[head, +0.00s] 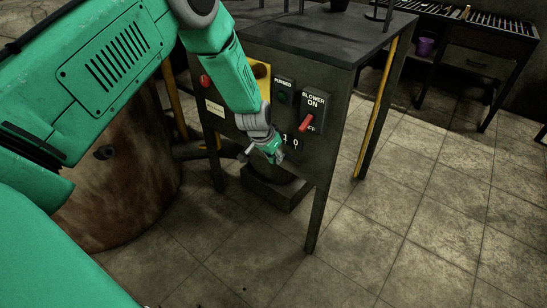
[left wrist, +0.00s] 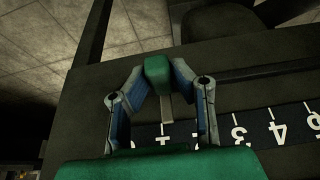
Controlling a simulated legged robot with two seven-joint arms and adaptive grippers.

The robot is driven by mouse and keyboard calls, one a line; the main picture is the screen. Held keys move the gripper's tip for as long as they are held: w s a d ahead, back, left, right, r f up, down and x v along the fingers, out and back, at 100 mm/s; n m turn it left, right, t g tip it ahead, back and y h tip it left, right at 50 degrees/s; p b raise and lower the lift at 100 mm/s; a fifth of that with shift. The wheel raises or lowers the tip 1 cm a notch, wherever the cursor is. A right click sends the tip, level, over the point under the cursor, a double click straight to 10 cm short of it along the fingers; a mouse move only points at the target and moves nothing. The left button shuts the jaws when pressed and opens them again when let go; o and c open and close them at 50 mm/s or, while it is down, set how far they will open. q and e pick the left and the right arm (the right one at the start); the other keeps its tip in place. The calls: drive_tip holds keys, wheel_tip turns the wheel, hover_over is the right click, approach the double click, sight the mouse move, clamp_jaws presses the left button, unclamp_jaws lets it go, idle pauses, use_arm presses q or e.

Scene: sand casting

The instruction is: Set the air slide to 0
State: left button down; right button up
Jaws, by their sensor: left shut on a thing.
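The air slide's green handle (left wrist: 157,68) sits between the fingers of my left gripper (left wrist: 158,78) in the left wrist view, and the fingers are shut on it. A thin grey stem (left wrist: 166,108) runs from the handle toward a dark scale strip (left wrist: 257,131) with white numbers. A 3 and a 4 are legible to the right of the stem. The figures by the stem's end are partly hidden by my gripper. In the head view my left gripper (head: 268,150) is at the lower part of the control panel, with a 1 and a 0 just to its right. My right gripper is not in view.
Above the scale, the panel has a blower switch with a red lever (head: 307,123), a purge button (head: 283,97) and a red button (head: 206,81). A rusty drum (head: 120,185) stands at left. The tiled floor at right is clear.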

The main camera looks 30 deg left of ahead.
use_arm(q)
drive_tip(key=d+p, duration=0.1)
drive_tip(key=d, duration=0.3)
drive_tip(key=shift+s+d+p, duration=0.2)
drive_tip(key=shift+d+p, duration=0.15)
drive_tip(key=shift+d, duration=0.05)
drive_tip(key=c, duration=1.7)
unclamp_jaws()
drive_tip(key=o, duration=0.3)
drive_tip(key=shift+d, duration=0.15)
drive_tip(key=v, duration=1.2)
drive_tip(key=shift+d+r, duration=0.2)
drive_tip(key=shift+d, duration=0.15)
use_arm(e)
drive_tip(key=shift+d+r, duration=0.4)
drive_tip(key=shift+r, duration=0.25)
use_arm(q)
drive_tip(key=shift+w+a, duration=0.1)
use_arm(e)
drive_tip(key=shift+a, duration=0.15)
